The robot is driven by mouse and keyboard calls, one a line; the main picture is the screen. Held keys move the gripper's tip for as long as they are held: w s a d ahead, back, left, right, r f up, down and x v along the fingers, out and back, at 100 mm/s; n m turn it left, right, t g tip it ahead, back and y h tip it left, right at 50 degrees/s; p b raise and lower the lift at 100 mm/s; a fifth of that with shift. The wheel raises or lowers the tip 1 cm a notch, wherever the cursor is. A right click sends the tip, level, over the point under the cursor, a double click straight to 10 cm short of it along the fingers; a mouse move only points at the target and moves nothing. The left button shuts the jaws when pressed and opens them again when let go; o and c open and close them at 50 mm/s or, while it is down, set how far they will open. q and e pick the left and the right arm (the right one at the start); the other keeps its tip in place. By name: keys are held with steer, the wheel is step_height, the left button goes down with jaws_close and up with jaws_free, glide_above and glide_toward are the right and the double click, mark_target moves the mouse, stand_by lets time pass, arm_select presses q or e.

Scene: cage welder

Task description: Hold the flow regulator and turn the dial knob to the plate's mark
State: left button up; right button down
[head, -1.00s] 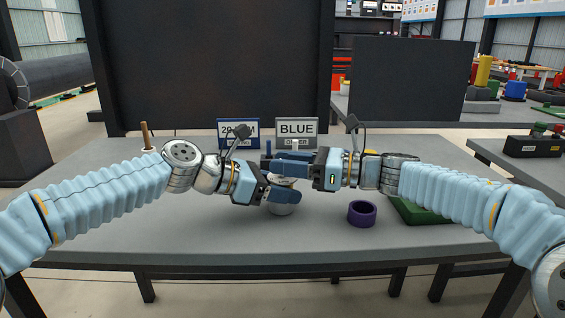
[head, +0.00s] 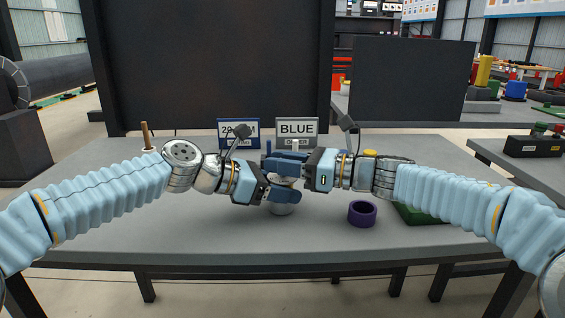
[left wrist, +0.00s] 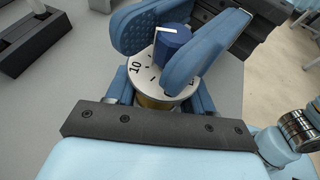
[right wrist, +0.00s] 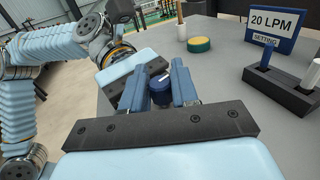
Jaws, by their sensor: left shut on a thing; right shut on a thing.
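The flow regulator (head: 282,210) stands between my grippers near the middle of the table, mostly hidden in the head view. In the left wrist view its round white dial plate (left wrist: 143,78) shows a "10" and tick marks. The blue dial knob (left wrist: 172,47) sits on top with a white pointer line; it also shows in the right wrist view (right wrist: 161,88). My left gripper (head: 284,192) is shut on the regulator's body below the dial. My right gripper (head: 285,165) is shut on the knob, one finger each side. The setting plate (right wrist: 272,22) reads "20 LPM".
A grey "BLUE" order plate (head: 297,130) stands at the back. A black holder (right wrist: 285,92) with a blue and a white post is near the setting plate. A purple ring (head: 362,213) and green board (head: 420,214) lie right. A green-yellow pad (right wrist: 199,45) lies left.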

steer(key=m+t+h, duration=0.2)
steer(key=t, duration=0.1)
steer(key=m+t+h, duration=0.2)
steer(key=t, duration=0.1)
steer(key=shift+d+r+m, duration=0.1)
steer(key=shift+r+m, duration=0.1)
steer(key=shift+m, duration=0.2)
steer(key=shift+t, duration=0.4)
steer(key=shift+f+m+h, duration=0.1)
steer(key=shift+m+h, duration=0.3)
steer(key=c, duration=1.2)
jaws_free()
steer(key=v, duration=1.2)
steer(key=shift+f, duration=0.1)
